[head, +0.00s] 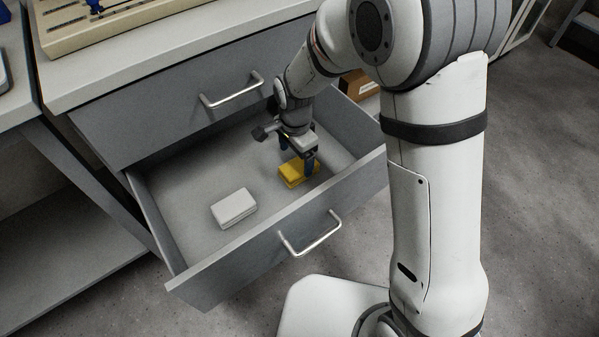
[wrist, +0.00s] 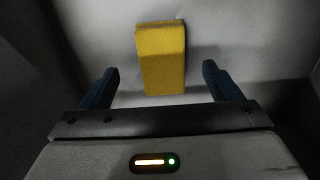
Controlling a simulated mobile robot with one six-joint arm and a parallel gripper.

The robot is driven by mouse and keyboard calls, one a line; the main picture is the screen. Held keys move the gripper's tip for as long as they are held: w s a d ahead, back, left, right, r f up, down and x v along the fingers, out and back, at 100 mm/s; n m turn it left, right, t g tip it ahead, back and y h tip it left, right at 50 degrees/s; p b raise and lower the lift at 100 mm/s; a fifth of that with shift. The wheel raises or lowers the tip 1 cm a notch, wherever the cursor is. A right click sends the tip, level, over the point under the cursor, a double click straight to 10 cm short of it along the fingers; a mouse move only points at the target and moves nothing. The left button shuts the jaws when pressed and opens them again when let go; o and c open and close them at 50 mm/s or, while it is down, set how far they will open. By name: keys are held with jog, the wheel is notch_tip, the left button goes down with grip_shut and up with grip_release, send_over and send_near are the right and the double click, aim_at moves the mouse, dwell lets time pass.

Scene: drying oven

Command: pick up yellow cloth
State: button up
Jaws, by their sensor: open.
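The yellow cloth (head: 293,173) is a folded block lying on the floor of the open drawer, near its right end in the head view. My gripper (head: 297,160) is down inside the drawer, right at the cloth. In the wrist view the cloth (wrist: 161,58) lies ahead of and between the two blue fingers of my gripper (wrist: 160,84). The fingers are open, with a visible gap on each side of the cloth. In the head view the gripper hides part of the cloth.
A folded white cloth (head: 234,208) lies in the same drawer to the left. The drawer's front panel (head: 280,235) with its handle (head: 310,234) and its side walls surround the gripper. A closed drawer (head: 180,105) is above. The drawer floor between the cloths is clear.

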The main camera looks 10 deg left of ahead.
aim_at(295, 168)
notch_tip(295, 168, down, 6)
jog(key=b, duration=0.3)
jog(key=shift+a, duration=0.15)
jog(key=shift+r, duration=0.15)
jog(key=shift+c, duration=0.6)
jog(key=c, duration=1)
jog(key=shift+o, duration=0.2)
notch_tip(295, 168, up, 10)
jog(key=p, duration=0.4)
